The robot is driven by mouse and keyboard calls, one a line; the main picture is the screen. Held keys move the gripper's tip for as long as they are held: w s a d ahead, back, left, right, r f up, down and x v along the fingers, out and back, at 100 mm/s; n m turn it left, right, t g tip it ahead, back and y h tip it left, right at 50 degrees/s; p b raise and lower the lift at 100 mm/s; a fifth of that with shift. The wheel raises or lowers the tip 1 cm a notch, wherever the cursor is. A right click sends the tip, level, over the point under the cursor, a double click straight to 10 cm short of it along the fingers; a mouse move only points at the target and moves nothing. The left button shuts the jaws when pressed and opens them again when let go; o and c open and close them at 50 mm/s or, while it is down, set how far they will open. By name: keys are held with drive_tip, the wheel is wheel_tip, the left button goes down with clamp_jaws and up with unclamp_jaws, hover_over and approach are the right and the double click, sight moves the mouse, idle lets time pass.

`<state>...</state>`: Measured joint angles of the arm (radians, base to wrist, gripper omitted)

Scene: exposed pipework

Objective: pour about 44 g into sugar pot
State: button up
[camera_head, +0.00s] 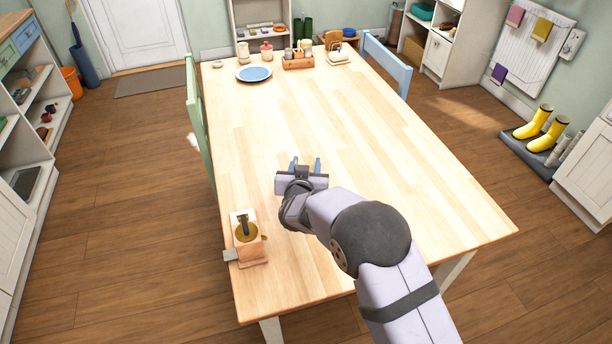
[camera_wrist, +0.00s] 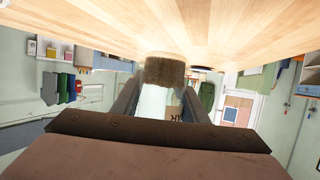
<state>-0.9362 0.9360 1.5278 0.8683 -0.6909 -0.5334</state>
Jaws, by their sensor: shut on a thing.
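My gripper (camera_head: 305,164) is above the middle-left part of the wooden table in the head view. In the wrist view its two fingers (camera_wrist: 162,100) are shut on a pale jar (camera_wrist: 153,103) with a coarse brown band (camera_wrist: 165,70) at its table-side end. Dark lettering shows on its side. I cannot tell whether the brown is contents or a cover. A small reddish pot (camera_head: 267,51) stands at the table's far end beside a pale jar (camera_head: 243,50); I cannot tell which is the sugar pot.
A blue plate (camera_head: 254,74), a wooden caddy (camera_head: 298,61) and a toast rack (camera_head: 337,53) are at the table's far end. The middle of the table (camera_head: 330,110) is clear.

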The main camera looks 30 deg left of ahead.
sight(306, 157)
drive_tip(key=shift+r, duration=1.7)
